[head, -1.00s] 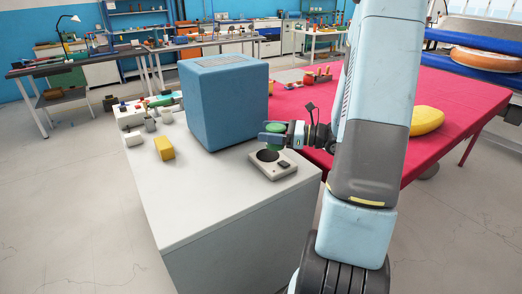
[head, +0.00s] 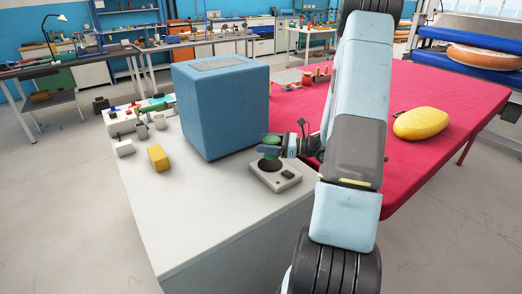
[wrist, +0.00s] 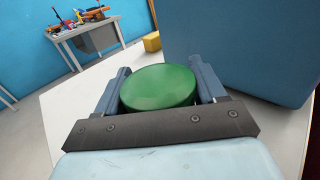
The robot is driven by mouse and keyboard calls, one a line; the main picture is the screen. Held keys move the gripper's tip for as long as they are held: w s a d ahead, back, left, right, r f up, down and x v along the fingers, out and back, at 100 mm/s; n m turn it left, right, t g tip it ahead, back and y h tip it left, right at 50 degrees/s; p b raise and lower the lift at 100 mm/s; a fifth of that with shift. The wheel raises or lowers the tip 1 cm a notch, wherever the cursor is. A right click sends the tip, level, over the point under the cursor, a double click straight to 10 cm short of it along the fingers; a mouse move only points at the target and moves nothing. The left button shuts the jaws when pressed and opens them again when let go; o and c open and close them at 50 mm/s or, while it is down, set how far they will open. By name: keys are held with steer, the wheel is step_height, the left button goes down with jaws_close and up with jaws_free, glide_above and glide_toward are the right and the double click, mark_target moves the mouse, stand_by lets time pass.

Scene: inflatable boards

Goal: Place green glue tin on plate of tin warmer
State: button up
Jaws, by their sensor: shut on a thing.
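The green glue tin shows in the wrist view (wrist: 158,87) as a round green lid between my two fingers. My gripper (head: 271,147) is shut on the tin, with one finger on each side. The tin warmer (head: 284,180) is a light grey, low box on the white worktop, with a dark round plate (head: 268,166) and a dark control at its front right. In the head view the tin (head: 272,139) is upright directly over the plate, close to it. My fingers partly hide the tin, and I cannot tell whether it touches the plate.
A big blue box (head: 215,110) stands on the white worktop (head: 180,210), just left of my gripper. A yellow block (head: 158,157) and small white and grey items lie farther left. The red table (head: 420,165) with a yellow float (head: 421,124) is to the right.

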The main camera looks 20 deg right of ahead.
steer(key=shift+w+f, duration=0.4)
steer(key=shift+f, duration=1.6)
steer(key=o, duration=1.4)
